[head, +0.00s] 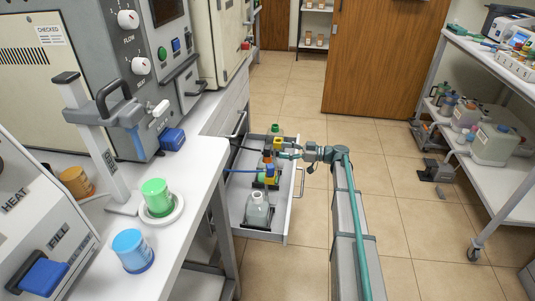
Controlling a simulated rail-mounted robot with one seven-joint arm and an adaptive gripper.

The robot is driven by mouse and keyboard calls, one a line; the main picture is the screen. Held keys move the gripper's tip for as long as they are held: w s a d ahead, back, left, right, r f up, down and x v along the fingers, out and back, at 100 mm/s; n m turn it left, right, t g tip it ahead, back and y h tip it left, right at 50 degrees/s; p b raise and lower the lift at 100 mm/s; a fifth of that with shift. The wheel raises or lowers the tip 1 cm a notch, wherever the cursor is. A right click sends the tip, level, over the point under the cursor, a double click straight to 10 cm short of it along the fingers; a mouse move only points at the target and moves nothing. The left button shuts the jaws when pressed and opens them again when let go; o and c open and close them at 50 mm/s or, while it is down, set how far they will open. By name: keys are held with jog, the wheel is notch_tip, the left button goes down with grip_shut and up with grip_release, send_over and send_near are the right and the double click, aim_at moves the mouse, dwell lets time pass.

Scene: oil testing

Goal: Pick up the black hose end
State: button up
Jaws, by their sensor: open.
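An open grey drawer (292,205) holds several bottles with coloured caps and fittings. Small dark parts show among these fittings, but I cannot tell which one is the black hose end. My gripper (287,150) reaches in from the right over the drawer's right side, its fingers pointing left, close to the fittings. It is open, and I see nothing held in it. Whether it touches a fitting is too small to tell.
A clear bottle (257,211) stands in the drawer's front part. A wheeled shelf cart (500,190) stands at right. Tiled floor between is mostly free.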

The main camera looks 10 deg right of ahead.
aim_at(267, 147)
jog(key=shift+x, duration=3.85)
jog(key=shift+f, duration=0.2)
grip_shut()
